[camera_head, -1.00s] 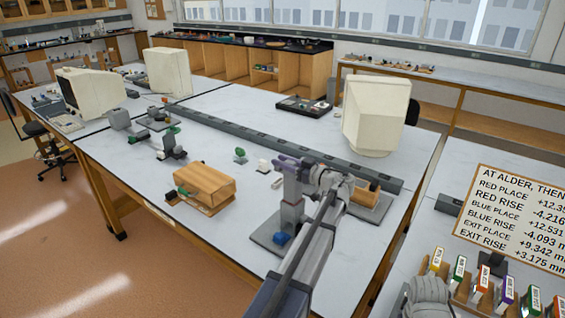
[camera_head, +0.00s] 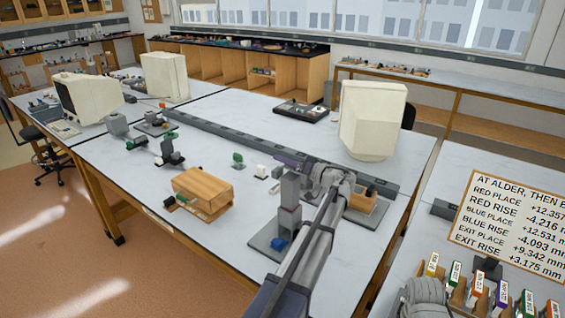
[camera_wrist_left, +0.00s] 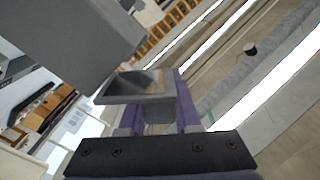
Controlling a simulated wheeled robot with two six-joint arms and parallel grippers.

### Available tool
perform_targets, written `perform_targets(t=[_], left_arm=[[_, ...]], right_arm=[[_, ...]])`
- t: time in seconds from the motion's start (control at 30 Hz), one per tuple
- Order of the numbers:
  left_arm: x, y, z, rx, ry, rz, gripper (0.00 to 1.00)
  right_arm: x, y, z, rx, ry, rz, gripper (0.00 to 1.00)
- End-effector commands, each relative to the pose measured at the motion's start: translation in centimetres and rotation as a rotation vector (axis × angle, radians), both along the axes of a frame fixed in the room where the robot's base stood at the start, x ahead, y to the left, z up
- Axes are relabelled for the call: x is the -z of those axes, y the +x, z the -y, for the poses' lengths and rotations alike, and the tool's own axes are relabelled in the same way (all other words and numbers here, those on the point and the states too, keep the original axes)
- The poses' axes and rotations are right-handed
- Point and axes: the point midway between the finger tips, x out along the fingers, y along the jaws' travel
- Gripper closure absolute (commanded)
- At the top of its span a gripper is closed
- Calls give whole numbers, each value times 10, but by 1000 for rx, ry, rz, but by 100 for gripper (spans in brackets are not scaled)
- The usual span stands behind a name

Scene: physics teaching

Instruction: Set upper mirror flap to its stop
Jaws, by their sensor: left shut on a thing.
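A grey mirror post (camera_head: 290,219) stands upright on a flat grey base with a blue knob (camera_head: 277,243), at the front right of the bench. My left gripper (camera_head: 291,158), with purple fingers, is at the top of this post, partly behind its upper block. In the left wrist view, the purple fingers (camera_wrist_left: 157,112) are shut on a small grey flap (camera_wrist_left: 138,97), which looks like the upper mirror flap. A large grey block (camera_wrist_left: 70,40) fills the upper left there. The flap is hidden in the head view, and its stop cannot be made out. My right gripper is not in view.
A long grey rail (camera_head: 240,137) runs behind the post. A wooden box (camera_head: 203,189) lies to the left, and a cream monitor (camera_head: 372,118) stands behind. A wooden block (camera_head: 360,202) is close to my left wrist. A sign (camera_head: 512,228) and several coloured labels are at the right.

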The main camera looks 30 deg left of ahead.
Motion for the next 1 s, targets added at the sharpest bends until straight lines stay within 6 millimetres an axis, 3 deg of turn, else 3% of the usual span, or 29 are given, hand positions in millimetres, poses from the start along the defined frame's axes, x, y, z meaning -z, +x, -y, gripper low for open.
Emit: perform_targets(t=[0.77,0.8,1.0], left_arm=[[-3,8,1,5,12,-106,100],[-3,8,1,5,12,-106,68],[-3,7,1,3,11,-106,45]], right_arm=[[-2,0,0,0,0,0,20],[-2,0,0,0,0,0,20],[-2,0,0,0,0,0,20]])
